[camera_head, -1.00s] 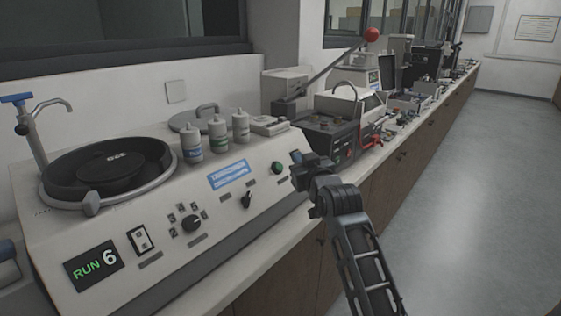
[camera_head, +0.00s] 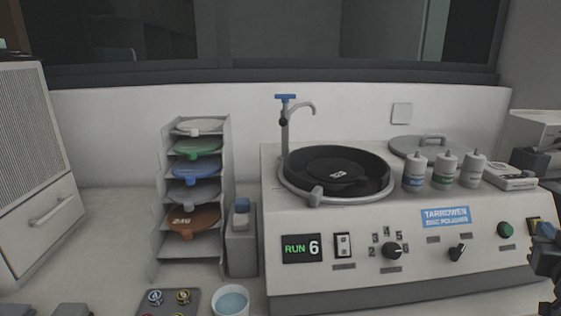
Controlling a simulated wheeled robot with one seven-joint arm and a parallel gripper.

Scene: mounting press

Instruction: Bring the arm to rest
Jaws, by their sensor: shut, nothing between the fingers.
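My gripper (camera_head: 545,240) shows only in part at the right edge, dark with a blue part near its tip. It is shut with nothing held, in front of the right end of the disc polisher (camera_head: 330,240). The rest of my arm is out of view. The polisher's display reads RUN 6, and a black disc lies in its round bowl (camera_head: 370,192).
A rack (camera_head: 160,225) of coloured discs stands left of the polisher. A white cup (camera_head: 231,301) and a dark tray (camera_head: 169,301) with small round pieces are in front. Three bottles (camera_head: 443,172) stand on the polisher. A white cabinet (camera_head: 37,165) is at far left.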

